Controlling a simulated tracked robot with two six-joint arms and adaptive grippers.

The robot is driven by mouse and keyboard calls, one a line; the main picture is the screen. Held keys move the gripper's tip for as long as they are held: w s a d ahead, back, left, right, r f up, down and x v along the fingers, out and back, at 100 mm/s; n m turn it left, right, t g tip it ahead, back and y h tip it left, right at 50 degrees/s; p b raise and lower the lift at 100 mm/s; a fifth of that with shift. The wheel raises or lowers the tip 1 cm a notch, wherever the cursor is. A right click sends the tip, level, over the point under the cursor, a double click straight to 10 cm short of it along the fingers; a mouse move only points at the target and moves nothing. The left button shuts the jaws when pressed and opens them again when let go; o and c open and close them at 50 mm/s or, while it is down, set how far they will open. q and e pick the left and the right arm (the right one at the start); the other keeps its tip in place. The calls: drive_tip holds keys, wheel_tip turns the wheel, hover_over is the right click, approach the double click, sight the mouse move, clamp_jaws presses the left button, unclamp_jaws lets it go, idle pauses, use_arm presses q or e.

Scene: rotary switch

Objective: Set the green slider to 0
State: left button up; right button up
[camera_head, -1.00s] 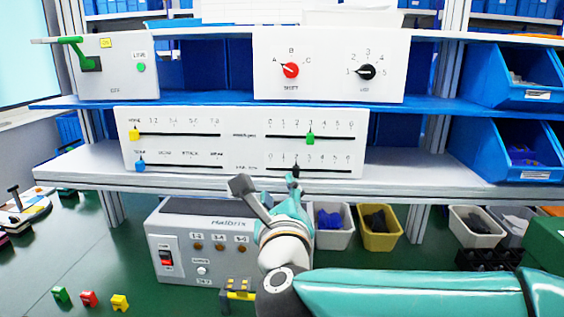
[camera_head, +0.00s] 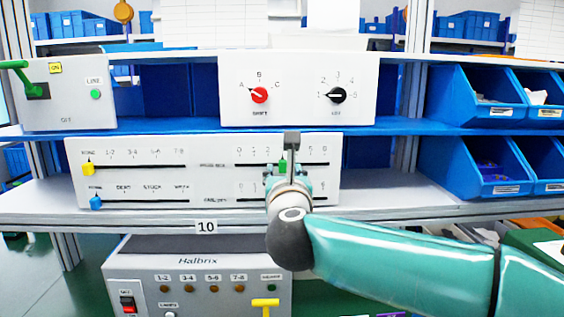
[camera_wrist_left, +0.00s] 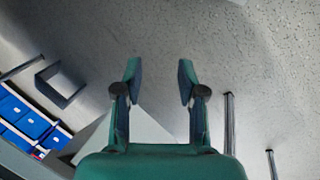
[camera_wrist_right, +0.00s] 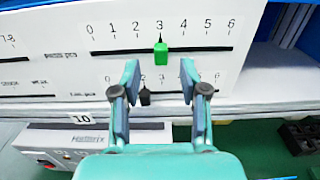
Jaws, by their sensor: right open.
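The green slider (camera_wrist_right: 161,54) sits at about 3 on the upper right scale, which runs from 0 to 6, of the white slider panel (camera_head: 215,150). In the head view the green slider (camera_head: 283,166) is partly hidden by my right gripper (camera_head: 290,160). In the right wrist view my right gripper (camera_wrist_right: 158,75) is open and empty. Its fingertips lie just below the green slider on either side, apart from it as far as I can tell. My left gripper (camera_wrist_left: 158,75) is open and empty, seen only in the left wrist view.
A black slider (camera_wrist_right: 145,97) sits on the lower scale, between my right fingers in view. Yellow (camera_head: 88,168) and blue (camera_head: 96,203) sliders are at the panel's left. Above is a knob box (camera_head: 300,95). A grey Halbrix box (camera_head: 200,275) stands below the shelf.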

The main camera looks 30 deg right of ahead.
sight(282, 165)
drive_tip(key=p+x, duration=0.1)
drive_tip(key=x, duration=0.4)
clamp_jaws()
idle(0.3)
